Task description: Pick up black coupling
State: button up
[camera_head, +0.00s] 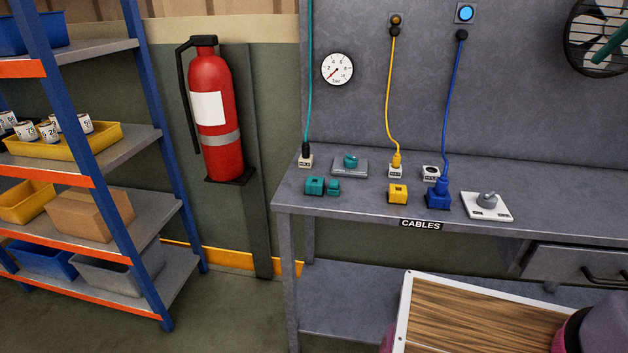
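I cannot single out a black coupling with certainty. A small dark plug end (306,148) hangs on the teal cable, at a small white socket block (306,161) on the left of the grey bench (345,205). Dark connector ends also show at the top of the yellow cable (394,32) and of the blue cable (461,35), against the back panel. The yellow cable's lower end is a yellow plug (396,160) at a white block. The blue cable's lower end is a blue plug (441,186) at a blue block (438,200). My gripper is not in view.
Teal blocks (314,186), a yellow block (397,194), a grey plate with a teal knob (350,166) and a white plate with a grey knob (487,205) occupy the bench. A wood-topped surface (480,315) stands before it. Shelving (95,180) and a fire extinguisher (212,115) are left.

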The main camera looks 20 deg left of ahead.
aim_at(305, 147)
jog(key=i+j+u, duration=0.1)
jog(key=j+u, duration=0.2)
jog(key=u, duration=0.2)
jog(key=i+j+u, duration=0.15)
jog(key=u, duration=0.35)
jog(key=i+j+u, duration=0.15)
jog(key=u, duration=0.35)
jog(key=i+j, duration=0.05)
jog(key=j, duration=0.05)
